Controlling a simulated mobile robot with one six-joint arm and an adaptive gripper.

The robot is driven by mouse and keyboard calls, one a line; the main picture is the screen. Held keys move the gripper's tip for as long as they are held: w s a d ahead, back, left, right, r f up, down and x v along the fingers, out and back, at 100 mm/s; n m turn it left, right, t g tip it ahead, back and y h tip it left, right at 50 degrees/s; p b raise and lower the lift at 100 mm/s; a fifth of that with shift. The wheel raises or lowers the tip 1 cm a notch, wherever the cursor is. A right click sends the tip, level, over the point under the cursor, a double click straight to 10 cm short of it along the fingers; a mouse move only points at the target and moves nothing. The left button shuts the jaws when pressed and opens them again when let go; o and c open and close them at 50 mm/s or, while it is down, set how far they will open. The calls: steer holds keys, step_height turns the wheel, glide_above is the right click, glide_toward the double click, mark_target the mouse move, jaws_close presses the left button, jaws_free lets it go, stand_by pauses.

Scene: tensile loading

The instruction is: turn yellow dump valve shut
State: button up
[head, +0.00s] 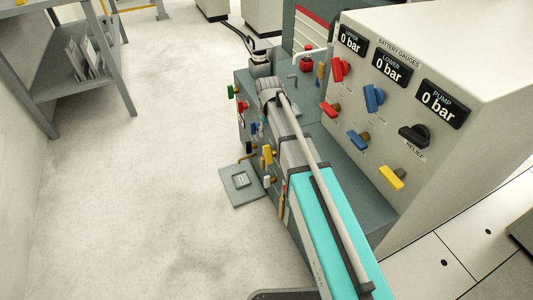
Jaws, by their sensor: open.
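A yellow valve handle (392,178) sits low on the beige gauge panel, below the black relief knob (414,135). It points down and to the right at a slant. No readable label tells which is the dump valve. I cannot make out my gripper in the head view.
Red (338,69) and blue (374,98) handles crowd the panel beside the yellow one. The pump gauge (441,103) reads 0 bar. A long grey tube over a teal body crosses the front. A grey shelf (80,70) stands at left; the floor between is clear.

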mark_target(268, 152)
steer(key=shift+f, duration=0.2)
step_height(268, 152, down, 13)
steer(key=b, duration=1.3)
steer(key=shift+f+b, duration=0.2)
steer(key=shift+b, duration=0.2)
steer(key=shift+s, duration=0.1)
jaws_close()
